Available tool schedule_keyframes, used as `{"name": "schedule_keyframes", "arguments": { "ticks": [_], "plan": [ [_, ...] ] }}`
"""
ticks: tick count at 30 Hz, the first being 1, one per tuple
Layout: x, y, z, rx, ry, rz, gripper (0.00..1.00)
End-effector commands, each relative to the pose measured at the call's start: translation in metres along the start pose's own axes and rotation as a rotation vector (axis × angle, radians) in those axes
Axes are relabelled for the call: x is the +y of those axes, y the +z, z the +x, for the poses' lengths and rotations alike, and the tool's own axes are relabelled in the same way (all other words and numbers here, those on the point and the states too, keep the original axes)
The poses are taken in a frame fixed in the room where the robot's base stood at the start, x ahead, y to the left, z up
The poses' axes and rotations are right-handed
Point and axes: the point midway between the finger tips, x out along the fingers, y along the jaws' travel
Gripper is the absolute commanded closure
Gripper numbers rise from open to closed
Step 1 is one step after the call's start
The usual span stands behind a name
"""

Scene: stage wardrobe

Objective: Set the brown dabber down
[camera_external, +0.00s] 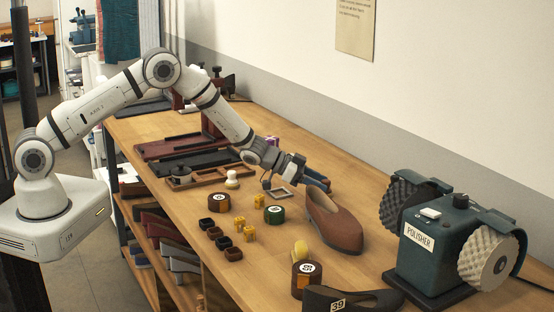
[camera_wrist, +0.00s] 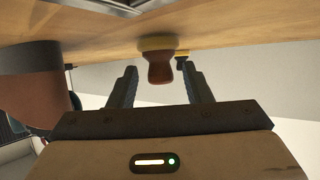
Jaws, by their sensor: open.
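The brown dabber (camera_wrist: 160,68) shows in the wrist view with its yellow pad against the wooden bench (camera_wrist: 235,25). My gripper (camera_wrist: 159,78) is open, with one finger on each side of the dabber. A visible gap separates the fingers from its brown handle. In the external view my gripper (camera_external: 316,181) is low over the bench beside the brown shoe (camera_external: 335,222). I cannot make out the dabber there; the gripper seems to hide it.
The shoe also shows close to my gripper in the wrist view (camera_wrist: 33,85). Tins (camera_external: 219,203), small yellow pieces (camera_external: 249,233) and a grey frame (camera_external: 281,194) lie nearby. A polisher (camera_external: 430,245) stands at right.

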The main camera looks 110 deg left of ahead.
Motion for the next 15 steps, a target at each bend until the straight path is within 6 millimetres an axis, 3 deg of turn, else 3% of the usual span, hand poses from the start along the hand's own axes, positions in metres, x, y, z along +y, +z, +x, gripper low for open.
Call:
{"name": "schedule_keyframes", "arguments": {
  "ticks": [8,15],
  "plan": [
    [-0.001,-0.003,-0.008,0.000,-0.001,-0.001,0.55],
    [-0.001,-0.002,-0.052,0.000,-0.002,0.000,0.55]
  ]
}}
